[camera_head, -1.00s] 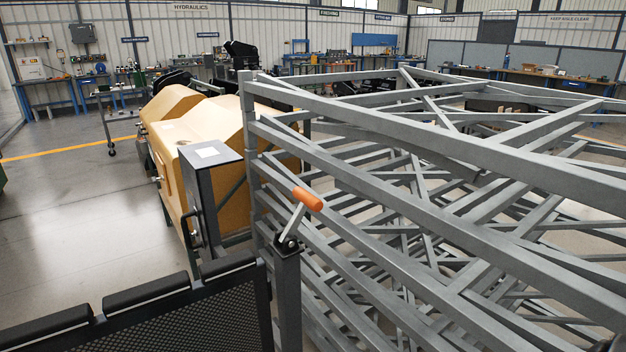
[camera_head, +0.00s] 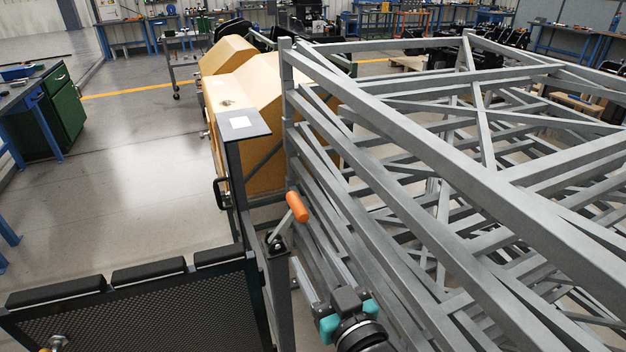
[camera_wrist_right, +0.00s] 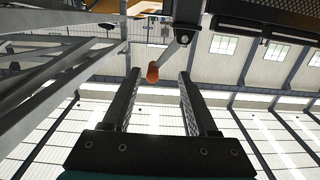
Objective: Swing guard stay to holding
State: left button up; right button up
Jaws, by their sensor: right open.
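A lever with an orange grip (camera_head: 297,207) stands on a pivot on top of a dark grey post (camera_head: 277,290). It leans up and to the right of the pivot. In the right wrist view the orange grip (camera_wrist_right: 152,73) shows between the open fingers, seemingly beyond their tips. My right gripper (camera_head: 313,262) is below and right of the lever in the head view. It is open and empty. A black mesh guard panel (camera_head: 140,310) with padded top bars adjoins the post on the left. I cannot tell which part is named the stay. My left gripper is out of view.
A stack of grey steel lattice frames (camera_head: 440,210) fills the right side, close beside my right arm. A yellow machine body (camera_head: 250,100) stands behind a grey upright (camera_head: 240,160) with a black handle. Open floor (camera_head: 130,180) lies left; a green cabinet (camera_head: 65,110) is beyond.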

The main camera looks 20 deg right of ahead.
aim_at(292, 196)
jog(key=shift+t, duration=0.3)
jog(key=w+r, duration=0.1)
jog(key=w, duration=0.4)
jog(key=w+r, duration=0.1)
jog(key=w, duration=0.4)
jog(key=w+r+b, duration=0.1)
jog(key=w, duration=0.4)
jog(key=shift+d+r, duration=0.1)
jog(key=shift+d, duration=0.15)
jog(key=shift+s, duration=0.1)
jog(key=shift+c, duration=0.2)
grip_shut()
dwell(0.7)
